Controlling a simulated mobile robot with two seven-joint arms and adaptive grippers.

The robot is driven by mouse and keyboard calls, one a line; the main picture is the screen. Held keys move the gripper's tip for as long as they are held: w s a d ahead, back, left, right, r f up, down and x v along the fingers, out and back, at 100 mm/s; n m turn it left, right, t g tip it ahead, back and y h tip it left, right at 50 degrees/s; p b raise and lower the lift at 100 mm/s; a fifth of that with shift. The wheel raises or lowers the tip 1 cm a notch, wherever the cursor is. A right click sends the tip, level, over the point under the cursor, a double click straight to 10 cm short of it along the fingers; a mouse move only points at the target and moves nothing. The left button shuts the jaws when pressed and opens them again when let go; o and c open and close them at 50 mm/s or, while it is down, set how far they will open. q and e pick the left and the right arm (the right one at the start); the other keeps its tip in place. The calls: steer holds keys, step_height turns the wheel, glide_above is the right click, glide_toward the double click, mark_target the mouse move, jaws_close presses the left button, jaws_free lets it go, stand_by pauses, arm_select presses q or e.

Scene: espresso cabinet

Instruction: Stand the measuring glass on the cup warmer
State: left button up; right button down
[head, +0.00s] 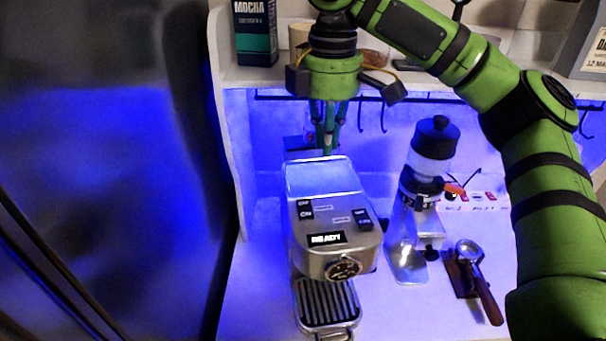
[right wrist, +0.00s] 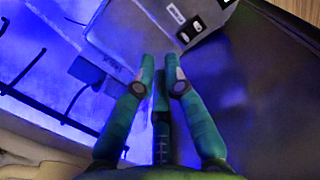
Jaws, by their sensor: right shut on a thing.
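The cup warmer (head: 322,178) is the flat, blue-lit top at the back of the espresso machine (head: 345,225). My right gripper (head: 328,152) points down at the rear edge of the warmer in the head view. In the right wrist view the fingertips (right wrist: 160,65) are close together, with part of the machine's top (right wrist: 120,35) beyond them. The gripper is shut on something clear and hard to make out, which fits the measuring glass. I cannot tell whether it touches the warmer. My left gripper is not in view.
A grinder (head: 425,200) stands right of the machine, with a portafilter (head: 470,265) on a stand beside it. A shelf with hooks runs behind, holding a mocha box (head: 255,35). A dark panel (head: 100,170) fills the left. Counter in front of the grinder is clear.

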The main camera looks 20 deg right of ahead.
steer(key=f, duration=0.2)
steer(key=d+f, duration=0.1)
steer(key=f, duration=0.1)
steer(key=shift+s+f, duration=0.15)
steer(key=shift+f, duration=0.05)
steer(key=shift+f+p, duration=0.35)
steer(key=f, duration=0.2)
steer(key=f+p, duration=0.1)
steer(key=shift+a, duration=0.25)
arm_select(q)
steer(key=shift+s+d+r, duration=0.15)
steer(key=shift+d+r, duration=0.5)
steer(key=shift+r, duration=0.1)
arm_select(e)
steer(key=shift+d+f, duration=0.1)
steer(key=shift+f, duration=0.15)
steer(key=shift+f, duration=0.1)
steer(key=c, duration=1.3)
jaws_free()
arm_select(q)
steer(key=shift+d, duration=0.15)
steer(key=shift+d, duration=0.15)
